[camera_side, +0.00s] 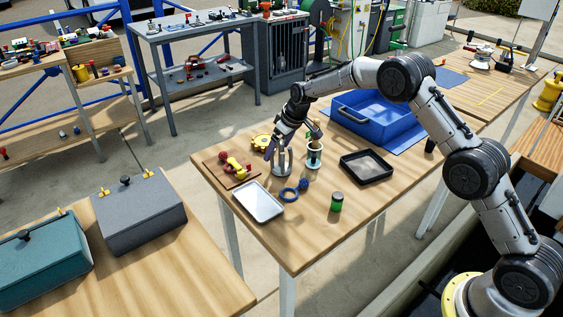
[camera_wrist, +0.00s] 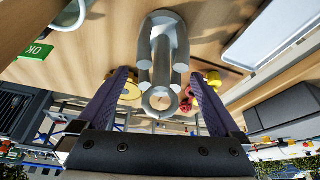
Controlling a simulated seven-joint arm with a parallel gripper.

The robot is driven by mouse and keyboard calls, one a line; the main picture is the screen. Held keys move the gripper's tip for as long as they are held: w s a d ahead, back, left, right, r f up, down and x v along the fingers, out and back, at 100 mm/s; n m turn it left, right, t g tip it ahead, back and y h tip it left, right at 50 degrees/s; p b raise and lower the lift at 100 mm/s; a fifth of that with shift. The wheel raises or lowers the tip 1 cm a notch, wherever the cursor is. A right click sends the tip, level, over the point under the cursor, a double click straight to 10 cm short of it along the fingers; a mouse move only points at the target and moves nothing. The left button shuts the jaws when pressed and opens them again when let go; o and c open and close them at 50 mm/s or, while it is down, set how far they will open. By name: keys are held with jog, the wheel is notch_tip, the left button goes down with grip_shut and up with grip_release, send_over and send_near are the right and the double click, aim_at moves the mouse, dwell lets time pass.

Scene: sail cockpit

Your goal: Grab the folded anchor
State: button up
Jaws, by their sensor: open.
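The folded anchor (camera_side: 282,163) is a grey metal piece standing upright on the wooden table in the side view. In the wrist view the anchor (camera_wrist: 163,48) shows as rounded grey prongs around a central shank, with a ring-like end facing the camera. My gripper (camera_side: 276,147) is at the anchor's upper part, pointing down. In the wrist view my gripper (camera_wrist: 159,74) is open, with one dark finger on each side of the anchor. Gaps show between the fingers and the metal, and I see no grip on it.
A clear cup (camera_side: 314,160) with tools stands close right of the anchor. A board with red and yellow parts (camera_side: 232,169) is left. A blue bin (camera_side: 378,122) is behind.

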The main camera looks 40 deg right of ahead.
grip_shut()
dwell(0.3)
jog(key=shift+w+r, duration=0.1)
jog(key=shift+r, duration=0.15)
